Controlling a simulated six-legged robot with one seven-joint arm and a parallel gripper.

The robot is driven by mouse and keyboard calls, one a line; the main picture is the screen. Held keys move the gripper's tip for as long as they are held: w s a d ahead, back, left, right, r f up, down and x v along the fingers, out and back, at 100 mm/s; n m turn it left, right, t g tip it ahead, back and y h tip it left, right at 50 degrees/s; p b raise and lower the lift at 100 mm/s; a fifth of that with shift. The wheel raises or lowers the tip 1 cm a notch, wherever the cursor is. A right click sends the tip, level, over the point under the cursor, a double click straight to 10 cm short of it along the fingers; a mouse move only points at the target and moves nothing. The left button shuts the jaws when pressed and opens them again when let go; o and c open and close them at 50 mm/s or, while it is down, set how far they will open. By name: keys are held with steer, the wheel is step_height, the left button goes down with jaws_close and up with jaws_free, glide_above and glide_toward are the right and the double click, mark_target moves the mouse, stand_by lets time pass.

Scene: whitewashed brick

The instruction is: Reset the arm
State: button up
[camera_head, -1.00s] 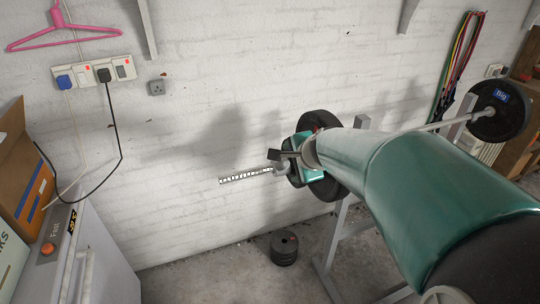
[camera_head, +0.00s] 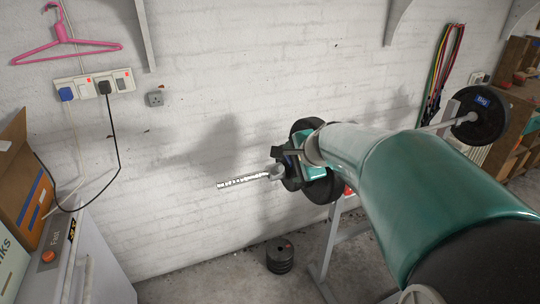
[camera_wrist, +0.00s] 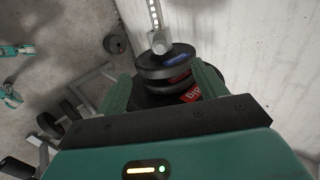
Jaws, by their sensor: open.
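My green and black gripper (camera_head: 287,168) is at the end of my arm, in front of the whitewashed wall. In the wrist view its two green fingers (camera_wrist: 163,78) stand apart. Black weight plates (camera_wrist: 166,62) on the near end of a barbell show between or beyond the fingers. I cannot tell whether the fingers touch them. In the head view my arm hides most of the barbell; its bright bar end (camera_head: 245,181) sticks out to the left of the gripper.
A grey rack (camera_head: 330,245) stands under the barbell, and its far plate (camera_head: 483,113) is at the right. Stacked plates (camera_head: 280,256) lie on the floor. A white cabinet (camera_head: 100,270), a cardboard box (camera_head: 22,185), wall sockets (camera_head: 95,85) and a pink hanger (camera_head: 68,45) are at the left.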

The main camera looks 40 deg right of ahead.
steer(key=shift+a, duration=0.1)
steer(key=s+a+r+n+g+y, duration=0.1)
steer(key=s+a+n+y, duration=0.25)
steer(key=a+n, duration=1.1)
steer(key=s+a+f+n+g+h, duration=0.1)
steer(key=s+a+n+g, duration=0.1)
steer(key=s+a+n, duration=0.4)
steer(key=s+a, duration=0.3)
steer(key=a, duration=0.3)
steer(key=shift+s+a+f, duration=0.3)
steer(key=shift+a+f, duration=0.05)
steer(key=shift+f, duration=0.05)
steer(key=shift+h, duration=0.25)
